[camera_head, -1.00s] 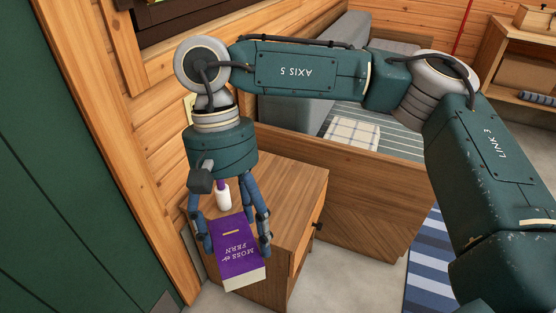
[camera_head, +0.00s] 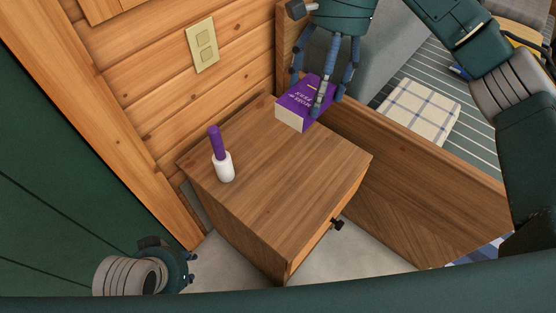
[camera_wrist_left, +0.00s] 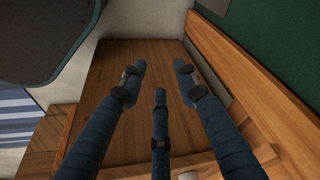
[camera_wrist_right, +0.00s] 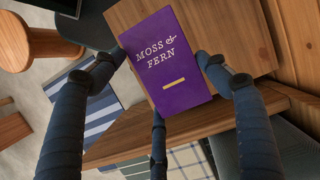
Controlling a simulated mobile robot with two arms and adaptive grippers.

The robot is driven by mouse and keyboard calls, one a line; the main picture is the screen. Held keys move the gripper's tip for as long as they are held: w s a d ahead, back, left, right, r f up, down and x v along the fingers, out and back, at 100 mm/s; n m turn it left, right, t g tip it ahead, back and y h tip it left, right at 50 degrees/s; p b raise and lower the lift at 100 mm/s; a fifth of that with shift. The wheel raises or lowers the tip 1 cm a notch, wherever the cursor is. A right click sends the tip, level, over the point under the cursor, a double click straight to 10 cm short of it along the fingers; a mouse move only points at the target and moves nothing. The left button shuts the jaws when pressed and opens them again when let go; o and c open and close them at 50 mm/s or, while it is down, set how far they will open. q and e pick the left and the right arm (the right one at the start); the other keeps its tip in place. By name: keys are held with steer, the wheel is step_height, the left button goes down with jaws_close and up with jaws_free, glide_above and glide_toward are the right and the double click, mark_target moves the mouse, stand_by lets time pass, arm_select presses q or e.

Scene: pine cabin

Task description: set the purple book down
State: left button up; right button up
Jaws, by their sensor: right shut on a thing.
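The purple book (camera_head: 299,106), titled "Moss & Fern", is at the far end of the wooden nightstand (camera_head: 270,190), by the bed frame. My right gripper (camera_head: 325,88) is shut on it; the fingers flank the book in the right wrist view (camera_wrist_right: 167,62). There the book overlaps the nightstand's edge and the bed side; I cannot tell whether it touches the top. My left gripper shows partly at the lower left of the head view (camera_head: 190,270). In the left wrist view (camera_wrist_left: 157,80) its fingers are spread and empty above the nightstand.
A white bottle with a purple top (camera_head: 222,162) stands on the nightstand's left side. The nightstand's middle and front are clear. A wooden wall with a switch plate (camera_head: 202,45) rises behind. The bed with a plaid cloth (camera_head: 418,110) is at right; a green door (camera_head: 50,200) is at left.

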step_height(320, 180, down, 16)
steer(key=b, duration=0.2)
steer(key=shift+w+d+r+b, duration=0.1)
steer(key=shift+w+r+b, duration=0.1)
steer(key=shift+b, duration=0.1)
step_height(320, 180, down, 4)
steer(key=shift+f+b, duration=0.25)
steer(key=shift+b, duration=0.15)
arm_select(q)
steer(key=w+d+r+t, duration=0.1)
steer(key=w+t, duration=0.1)
steer(key=w, duration=0.3)
steer(key=w+d+r+t+h, duration=0.1)
steer(key=w+d+t, duration=0.1)
steer(key=w, duration=0.3)
steer(key=shift+r+t, duration=0.3)
steer(key=shift+r, duration=0.1)
arm_select(e)
steer(key=shift+s, duration=0.1)
arm_select(q)
steer(key=shift+w+d+r, duration=0.1)
steer(key=shift+w, duration=0.2)
steer(key=shift+w+r+t, duration=0.2)
steer(key=shift+t, duration=0.1)
arm_select(e)
steer(key=shift+f, duration=0.15)
